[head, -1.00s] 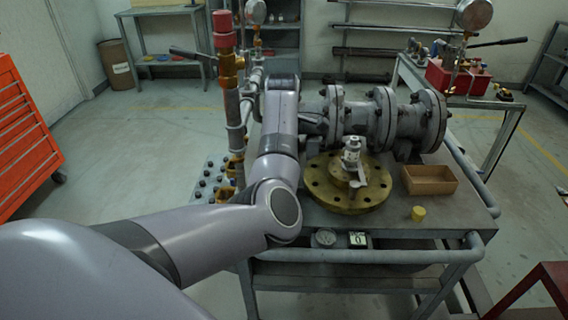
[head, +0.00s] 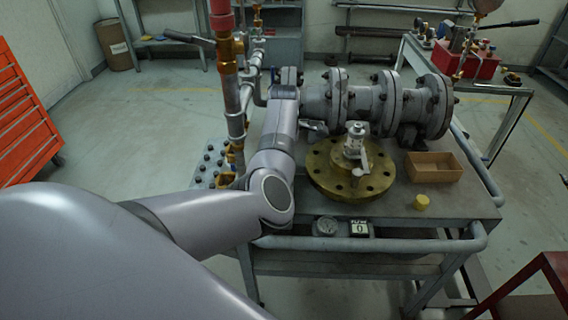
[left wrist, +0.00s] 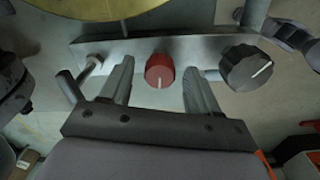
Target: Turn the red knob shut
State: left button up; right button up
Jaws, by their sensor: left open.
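The red knob (left wrist: 159,70) sits on a grey metal plate (left wrist: 190,48) in the left wrist view. A white mark on the knob points towards the bottom of the picture. My left gripper (left wrist: 159,80) is open, with one finger on each side of the red knob. Gaps show between the knob and both fingers, so it is not gripped. In the head view my left arm reaches from the left over the bench, and the red knob is not visible there. I cannot make out the gripper in that view. My right gripper is in neither view.
A black knob (left wrist: 247,68) is just right of the right finger. A brass flange (head: 350,185) with a small valve stands on the bench (head: 455,215). A large grey pipe valve (head: 385,103) lies behind, with a cardboard box (head: 433,167) to the right.

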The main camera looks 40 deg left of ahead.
pick_arm(q)
jog(key=shift+c, duration=0.2)
jog(key=c, duration=1)
jog(key=m, duration=0.4)
jog(key=shift+m, duration=0.3)
jog(key=m, duration=0.3)
jog(key=shift+m, duration=0.4)
jog(key=m, duration=0.4)
jog(key=shift+w, duration=0.1)
jog(key=m, duration=0.4)
jog(key=shift+m, duration=0.4)
